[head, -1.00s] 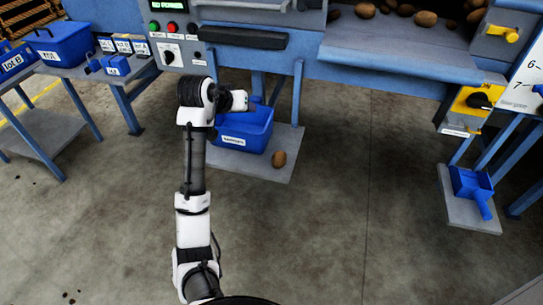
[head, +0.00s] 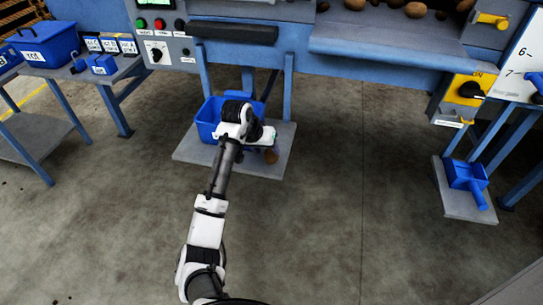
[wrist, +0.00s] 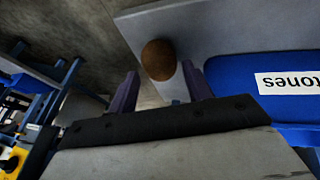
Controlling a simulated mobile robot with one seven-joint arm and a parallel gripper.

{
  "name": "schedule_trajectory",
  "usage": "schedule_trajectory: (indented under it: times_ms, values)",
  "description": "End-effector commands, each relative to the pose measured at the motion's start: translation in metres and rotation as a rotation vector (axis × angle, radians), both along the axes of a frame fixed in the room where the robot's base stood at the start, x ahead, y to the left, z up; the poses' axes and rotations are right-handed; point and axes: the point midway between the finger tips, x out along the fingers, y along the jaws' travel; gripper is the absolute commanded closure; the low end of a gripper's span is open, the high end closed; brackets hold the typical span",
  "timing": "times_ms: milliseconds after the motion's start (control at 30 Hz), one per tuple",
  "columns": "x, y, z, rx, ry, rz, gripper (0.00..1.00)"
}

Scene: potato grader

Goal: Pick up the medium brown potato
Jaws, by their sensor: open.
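A brown potato (head: 270,156) lies on the low grey platform, beside the right front of the blue bin. In the head view my wrist partly covers it. In the wrist view the potato (wrist: 159,60) shows whole, just beyond the fingertips and roughly between them. My gripper (wrist: 160,85) is open, with its two dark fingers apart and nothing between them. In the head view my gripper (head: 268,140) is above and close to the potato; its fingers are hard to make out there. I cannot tell whether they touch it.
The blue bin (head: 208,121), labelled "stones" in the wrist view (wrist: 245,72), stands close by on the grey platform (head: 190,155). Blue machine legs (head: 288,85) rise behind. More potatoes (head: 415,10) lie on the upper tray.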

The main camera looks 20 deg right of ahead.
Motion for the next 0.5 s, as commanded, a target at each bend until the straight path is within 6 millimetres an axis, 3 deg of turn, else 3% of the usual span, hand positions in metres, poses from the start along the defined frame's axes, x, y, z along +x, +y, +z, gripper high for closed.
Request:
schedule_trajectory:
  times_ms: [200, 500]
  values:
    - [0.007, -0.015, -0.028, 0.000, 0.001, 0.001, 0.50]
    - [0.008, -0.017, -0.033, -0.001, -0.001, 0.000, 0.50]
